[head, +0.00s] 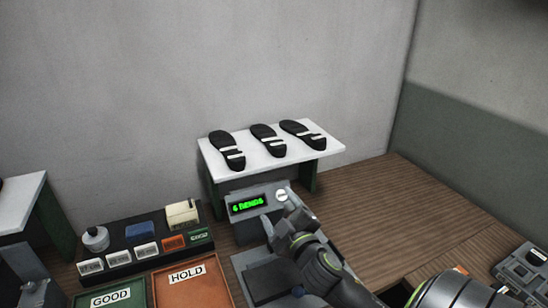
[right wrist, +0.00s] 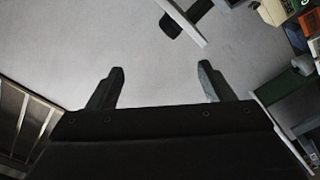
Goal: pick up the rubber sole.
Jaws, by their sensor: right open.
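Three black rubber soles lie side by side on a raised white shelf (head: 330,143) in the head view, each with white bands: left (head: 227,150), middle (head: 268,139), right (head: 302,133). My right gripper (head: 279,212) is in front of and below this shelf, before the grey unit with a green display, apart from the soles. In the right wrist view its two fingers (right wrist: 160,78) are spread with nothing between them. A dark piece (right wrist: 170,27) at a white board shows beyond them; I cannot tell if it is a sole. My left gripper is not in view.
The grey display unit (head: 246,205) stands below the shelf. Left are a black rack (head: 130,234) of small items, a green GOOD tray (head: 134,287) and an orange HOLD tray (head: 208,290). Another white shelf (head: 20,205) is far left. The wooden bench right of the shelf is mostly clear.

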